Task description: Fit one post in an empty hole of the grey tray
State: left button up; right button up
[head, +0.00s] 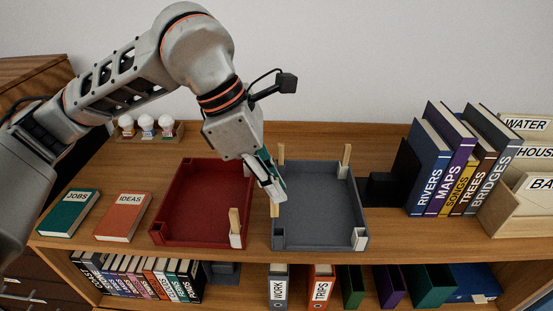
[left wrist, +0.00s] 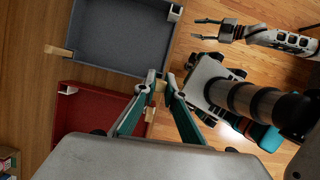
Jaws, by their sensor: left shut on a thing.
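My left gripper (head: 272,190) is shut on a pale wooden post (head: 275,209), held upright near the front left corner of the grey tray (head: 316,199). The post's lower end appears above that corner; the wrist view shows the held post (left wrist: 160,86) between the fingertips, beside the grey tray (left wrist: 118,35). Other posts stand at the grey tray's back left (head: 281,153) and back right (head: 346,156) corners. The front right corner block (head: 359,239) has no post. My right gripper (left wrist: 207,30) is open and empty in the left wrist view.
A red tray (head: 200,203) stands left of the grey one, with a post (head: 234,222) at its front right corner. Two flat books (head: 123,216) lie farther left. A dark box (head: 381,189) and upright books (head: 428,165) stand right of the grey tray.

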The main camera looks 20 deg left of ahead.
pick_arm(q)
jog(key=shift+d+f+m, duration=0.25)
jog(key=shift+d+m, duration=0.15)
jog(key=shift+d, duration=0.05)
pick_arm(e)
jog(key=shift+s+d, duration=0.15)
jog(key=shift+d, duration=0.15)
pick_arm(q)
jog(key=shift+f, duration=0.15)
pick_arm(e)
jog(key=shift+f, duration=0.1)
pick_arm(q)
jog(key=shift+f+b, duration=0.95)
jog(key=shift+f, duration=0.05)
pick_arm(e)
jog(key=shift+s+f, duration=0.15)
jog(key=shift+f, duration=0.45)
jog(key=shift+s+f, duration=0.15)
jog(key=shift+f, duration=0.45)
pick_arm(q)
jog(key=shift+f, duration=0.3)
pick_arm(e)
jog(key=shift+w, duration=0.1)
pick_arm(q)
jog(key=shift+f+b, duration=0.6)
pick_arm(e)
jog(key=shift+d+f, duration=0.2)
jog(key=shift+f, duration=0.05)
